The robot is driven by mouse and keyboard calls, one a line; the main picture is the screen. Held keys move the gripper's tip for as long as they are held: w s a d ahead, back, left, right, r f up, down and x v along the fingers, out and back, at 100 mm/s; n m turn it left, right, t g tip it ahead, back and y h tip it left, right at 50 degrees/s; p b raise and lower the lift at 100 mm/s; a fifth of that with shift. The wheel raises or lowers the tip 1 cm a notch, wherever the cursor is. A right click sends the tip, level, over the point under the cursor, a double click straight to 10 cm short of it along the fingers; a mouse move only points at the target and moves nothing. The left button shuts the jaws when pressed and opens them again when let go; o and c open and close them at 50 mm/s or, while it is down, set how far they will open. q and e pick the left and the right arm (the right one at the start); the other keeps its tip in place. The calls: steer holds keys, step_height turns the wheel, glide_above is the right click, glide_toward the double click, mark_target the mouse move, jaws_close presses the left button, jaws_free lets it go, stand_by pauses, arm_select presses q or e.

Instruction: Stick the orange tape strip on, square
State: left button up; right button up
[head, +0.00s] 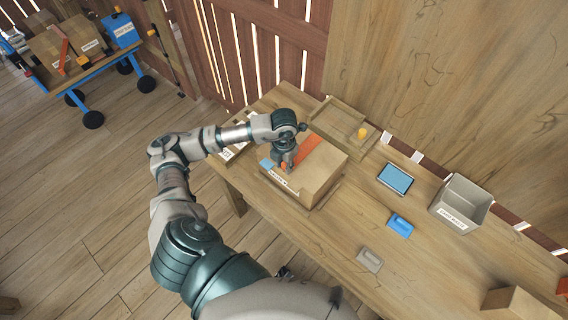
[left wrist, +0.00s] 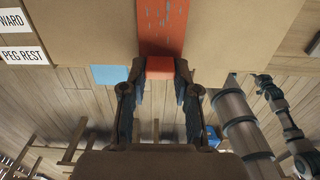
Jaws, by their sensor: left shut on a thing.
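A cardboard box (head: 318,180) stands on the workbench with the orange tape strip (head: 308,153) across its top. In the left wrist view the strip (left wrist: 163,28) runs down the box top to the near edge, looking roughly straight. My left gripper (head: 284,168) is over the box's near side, pointing down. In the left wrist view its fingers (left wrist: 160,84) are shut on the strip's orange end, at the box edge. A light-blue patch (left wrist: 105,74) lies beside the strip. The arm hides part of the strip in the head view. My right gripper is not in view.
A wooden tray (head: 342,121) with a yellow piece is behind the box. To the right are a blue-topped pad (head: 395,179), a blue block (head: 400,225), a grey block (head: 369,259) and a grey open bin (head: 461,203). Bare bench lies between them.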

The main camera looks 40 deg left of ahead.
arm_select(q)
steer(key=o, duration=0.9)
step_height(320, 180, up, 12)
steer(key=shift+f, duration=0.15)
